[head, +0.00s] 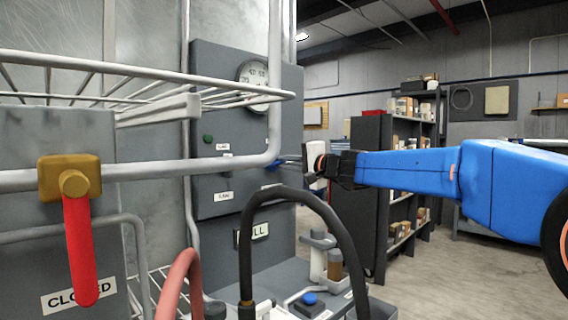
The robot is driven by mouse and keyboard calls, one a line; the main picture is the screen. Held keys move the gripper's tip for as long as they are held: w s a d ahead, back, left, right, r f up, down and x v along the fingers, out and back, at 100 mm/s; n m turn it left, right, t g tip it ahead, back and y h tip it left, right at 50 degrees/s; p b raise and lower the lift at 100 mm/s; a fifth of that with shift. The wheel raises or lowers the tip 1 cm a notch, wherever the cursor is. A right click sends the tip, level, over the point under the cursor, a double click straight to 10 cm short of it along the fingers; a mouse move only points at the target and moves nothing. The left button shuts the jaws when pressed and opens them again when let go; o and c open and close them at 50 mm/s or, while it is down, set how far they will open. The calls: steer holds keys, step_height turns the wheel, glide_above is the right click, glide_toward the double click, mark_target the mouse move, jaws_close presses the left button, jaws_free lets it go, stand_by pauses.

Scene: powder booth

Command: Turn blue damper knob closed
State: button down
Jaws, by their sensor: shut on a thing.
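The blue damper knob (271,166) shows as a small blue patch on the right part of the grey control panel (235,75), just behind the bent grey pipe. My gripper (284,162) reaches in from the right on the blue arm, with its thin fingers at the knob. The gripper is shut on the knob. The pipe and the fingers hide most of the knob, so its turn angle cannot be read. Small white labels sit on the panel beside it, too small to read.
A grey pipe (225,163) and wire rack (150,75) cross in front of the panel. A red-handled valve (78,235) hangs at left above a "CLOSED" label. A black hose (300,198) arches below the gripper. Shelves (405,190) stand behind; floor at right is clear.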

steer(key=shift+f+m, duration=0.1)
steer(key=shift+m, duration=0.6)
steer(key=c, duration=1.8)
jaws_free()
steer(key=v, duration=1.7)
steer(key=shift+s+d, duration=0.15)
